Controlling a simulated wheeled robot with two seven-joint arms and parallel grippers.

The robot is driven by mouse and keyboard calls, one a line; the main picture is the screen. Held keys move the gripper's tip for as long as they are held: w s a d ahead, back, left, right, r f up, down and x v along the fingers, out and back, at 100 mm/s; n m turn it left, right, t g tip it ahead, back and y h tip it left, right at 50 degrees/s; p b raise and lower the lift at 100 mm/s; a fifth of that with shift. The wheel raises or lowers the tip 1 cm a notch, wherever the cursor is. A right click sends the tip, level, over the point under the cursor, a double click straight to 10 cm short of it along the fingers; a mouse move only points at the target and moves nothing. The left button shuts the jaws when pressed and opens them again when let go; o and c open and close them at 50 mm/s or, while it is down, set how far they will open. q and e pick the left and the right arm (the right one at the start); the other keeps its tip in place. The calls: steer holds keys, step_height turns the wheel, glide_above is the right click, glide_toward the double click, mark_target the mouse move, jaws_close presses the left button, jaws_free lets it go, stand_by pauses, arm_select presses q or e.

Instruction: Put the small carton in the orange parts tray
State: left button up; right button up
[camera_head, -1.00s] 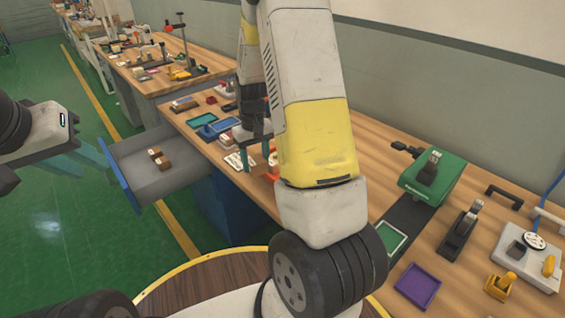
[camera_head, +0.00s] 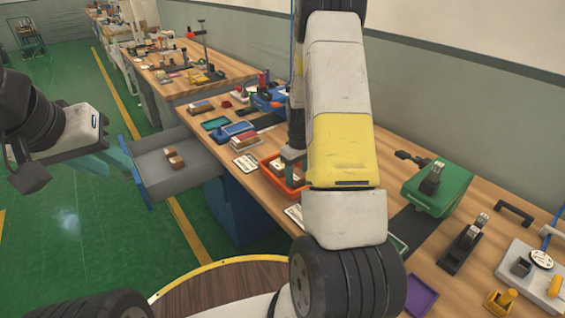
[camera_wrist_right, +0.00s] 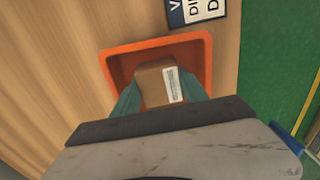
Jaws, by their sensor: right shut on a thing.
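The small carton (camera_wrist_right: 150,84) is brown with a white label. In the right wrist view it sits between the teal fingers of my right gripper (camera_wrist_right: 158,92), which is shut on it. The orange parts tray (camera_wrist_right: 150,43) surrounds it in that view; I cannot tell whether the carton touches the tray floor. In the head view the orange tray (camera_head: 267,168) is on the bench, with my right gripper (camera_head: 291,168) over it and my right arm hiding its right part. My left gripper (camera_head: 108,160) is at the left, beside the drawer, its teal fingers apart and empty.
An open grey drawer (camera_head: 190,178) holds small brown boxes (camera_head: 173,158). A green device (camera_head: 435,187) and a purple tray (camera_head: 421,297) are to the right.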

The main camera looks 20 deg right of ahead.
steer(key=shift+f, duration=0.25)
steer(key=o, duration=1.5)
steer(key=shift+c, duration=0.2)
step_height(320, 180, up, 12)
step_height(320, 180, up, 10)
steer(key=m+t, duration=0.1)
steer(key=t, duration=0.1)
glide_above(297, 174)
steer(key=s+a, duration=0.4)
steer(key=s+a+r+t, duration=0.1)
steer(key=s+a+r, duration=0.2)
steer(key=s, duration=0.3)
steer(key=s+a+r+m+t+y, duration=0.1)
steer(key=s+a+r, duration=0.2)
steer(key=s, duration=0.4)
steer(key=s+a+r+m+t+y, duration=0.1)
steer(key=s+a+r+t, duration=0.1)
steer(key=s+a+r, duration=0.2)
steer(key=shift+s+r, duration=0.45)
steer(key=shift+s, duration=0.7)
